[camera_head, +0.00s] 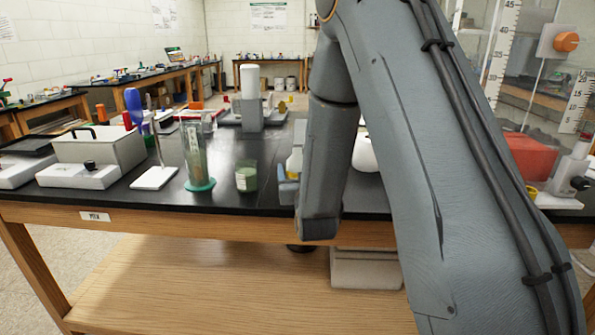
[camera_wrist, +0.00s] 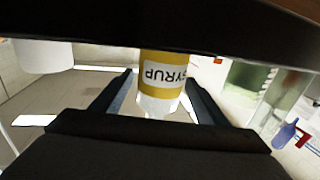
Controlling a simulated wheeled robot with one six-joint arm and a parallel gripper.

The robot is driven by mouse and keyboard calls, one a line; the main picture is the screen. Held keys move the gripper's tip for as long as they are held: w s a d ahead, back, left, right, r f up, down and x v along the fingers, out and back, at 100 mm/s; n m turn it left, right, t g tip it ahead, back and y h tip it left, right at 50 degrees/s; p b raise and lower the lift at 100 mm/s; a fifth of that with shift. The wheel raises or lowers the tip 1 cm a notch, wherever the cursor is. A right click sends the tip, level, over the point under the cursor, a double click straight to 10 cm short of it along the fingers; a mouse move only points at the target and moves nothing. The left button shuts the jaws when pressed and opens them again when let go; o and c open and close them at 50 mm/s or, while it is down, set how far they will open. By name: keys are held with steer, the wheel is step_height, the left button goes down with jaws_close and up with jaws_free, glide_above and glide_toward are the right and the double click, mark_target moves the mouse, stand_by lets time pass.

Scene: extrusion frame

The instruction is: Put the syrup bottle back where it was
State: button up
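The syrup bottle (camera_wrist: 162,75) has a yellow body and a white label reading SYRUP, upside down in the wrist view. One end is clear or whitish; the other is hidden by a dark band. My gripper (camera_wrist: 162,88) has one finger against each side of the bottle, with no clear gap. In the head view, the bottle (camera_head: 295,161) shows as a white and yellow sliver near the front of the black table (camera_head: 225,203), left of my arm. My gripper (camera_head: 288,190) is mostly hidden there. Whether the bottle touches the tabletop cannot be told.
A jar of green stuff (camera_head: 246,178) and a tall clear cylinder on a teal base (camera_head: 200,185) stand left of the bottle. A white round object (camera_head: 364,152) is partly hidden behind my arm. A red box (camera_head: 530,155) is at the right. Bare tabletop lies in front of the jar.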

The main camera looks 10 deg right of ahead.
steer(key=shift+r, duration=0.2)
steer(key=s, duration=0.6)
steer(key=s+a+b, duration=0.1)
steer(key=s, duration=0.3)
steer(key=shift+s, duration=0.1)
steer(key=s+p, duration=0.1)
steer(key=p, duration=0.2)
steer(key=shift+s, duration=0.4)
steer(key=shift+s+f, duration=0.1)
